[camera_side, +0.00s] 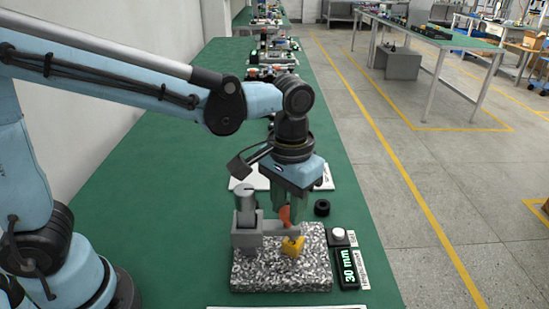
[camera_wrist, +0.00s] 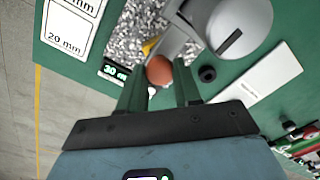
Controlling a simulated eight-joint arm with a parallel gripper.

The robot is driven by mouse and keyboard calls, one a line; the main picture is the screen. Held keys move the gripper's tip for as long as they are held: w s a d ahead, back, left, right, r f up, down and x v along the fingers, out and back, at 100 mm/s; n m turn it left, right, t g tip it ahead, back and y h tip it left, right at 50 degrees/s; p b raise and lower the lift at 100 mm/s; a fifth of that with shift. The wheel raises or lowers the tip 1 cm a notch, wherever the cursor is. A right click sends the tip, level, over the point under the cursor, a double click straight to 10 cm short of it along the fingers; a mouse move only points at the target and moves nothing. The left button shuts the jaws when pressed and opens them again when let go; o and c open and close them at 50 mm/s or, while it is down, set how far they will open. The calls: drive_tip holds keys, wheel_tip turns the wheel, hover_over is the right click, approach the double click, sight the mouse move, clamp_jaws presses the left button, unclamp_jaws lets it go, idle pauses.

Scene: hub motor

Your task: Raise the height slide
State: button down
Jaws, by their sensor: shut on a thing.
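The height gauge stands on a speckled stone plate (camera_side: 265,282), with a grey column (camera_side: 245,212) and a grey horizontal slide (camera_side: 276,228). An orange-red knob (camera_side: 284,214) sits on the slide; it also shows in the wrist view (camera_wrist: 159,70). My gripper (camera_side: 288,212) points down at the slide, its green fingers on either side of the knob and shut on it. In the wrist view the fingertips of my gripper (camera_wrist: 158,80) flank the knob. A yellow block (camera_side: 292,246) is under the slide's free end; I cannot tell whether they touch. The display (camera_side: 348,268) reads 30 mm.
A white button (camera_side: 339,235) marked SET sits right of the plate. A black ring (camera_side: 322,207) lies behind it on the green table (camera_side: 180,230). In the wrist view a card (camera_wrist: 66,38) shows 20 mm. Other equipment stands farther back.

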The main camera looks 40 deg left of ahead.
drive_tip(key=shift+r, duration=0.9)
drive_tip(key=c, duration=0.8)
unclamp_jaws()
drive_tip(key=shift+r, duration=0.1)
wheel_tip(320, 180, up, 12)
drive_tip(key=shift+f, duration=0.1)
drive_tip(key=s+a+f+t, duration=0.1)
drive_tip(key=a+f+t, duration=0.1)
drive_tip(key=a+f, duration=0.2)
drive_tip(key=s+a+f+t, duration=0.1)
drive_tip(key=a+f+t, duration=0.1)
drive_tip(key=a+f, duration=0.2)
drive_tip(key=s+a+f+t, duration=0.2)
drive_tip(key=a+f+t, duration=0.1)
drive_tip(key=a, duration=0.3)
drive_tip(key=shift+s+a+f, duration=0.1)
drive_tip(key=shift+a+f, duration=0.25)
drive_tip(key=shift+f, duration=0.2)
